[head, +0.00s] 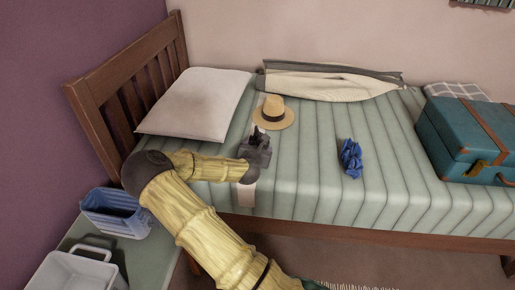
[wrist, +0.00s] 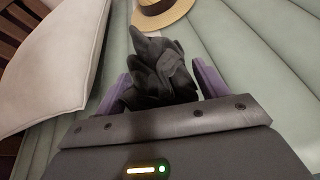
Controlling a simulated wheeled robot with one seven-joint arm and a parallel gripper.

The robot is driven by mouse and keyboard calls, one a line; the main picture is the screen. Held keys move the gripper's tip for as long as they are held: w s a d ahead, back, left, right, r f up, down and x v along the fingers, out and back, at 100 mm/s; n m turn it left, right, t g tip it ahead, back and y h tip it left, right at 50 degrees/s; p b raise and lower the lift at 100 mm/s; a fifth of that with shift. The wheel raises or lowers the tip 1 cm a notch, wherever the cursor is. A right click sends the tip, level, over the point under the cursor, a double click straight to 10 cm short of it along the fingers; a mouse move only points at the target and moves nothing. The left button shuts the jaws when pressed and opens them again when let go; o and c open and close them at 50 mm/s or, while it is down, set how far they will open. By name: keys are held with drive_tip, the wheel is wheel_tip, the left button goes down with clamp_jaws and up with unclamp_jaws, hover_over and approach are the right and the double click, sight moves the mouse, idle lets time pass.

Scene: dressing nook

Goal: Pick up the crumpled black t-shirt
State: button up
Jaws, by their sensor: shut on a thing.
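The crumpled black t-shirt (wrist: 160,72) is a dark bunched cloth between the two purple fingers of my gripper (wrist: 163,85) in the wrist view. In the head view my gripper (head: 256,150) is over the bed's near part, right of the pillow, with a bit of the black t-shirt (head: 257,132) showing at its tip. The gripper is shut on the t-shirt. Whether the cloth still touches the mattress is hard to tell. The t-shirt's lower part is hidden by the gripper body.
A straw hat (head: 273,113) lies just beyond my gripper. A white pillow (head: 195,103) is to the left, a blue crumpled cloth (head: 350,158) to the right. A teal suitcase (head: 465,138) stands far right. A blue basket (head: 112,213) and white bin (head: 75,272) sit at lower left.

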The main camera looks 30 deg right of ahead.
wheel_tip(320, 180, up, 8)
drive_tip(key=shift+r+p, duration=0.25)
drive_tip(key=shift+p, duration=0.95)
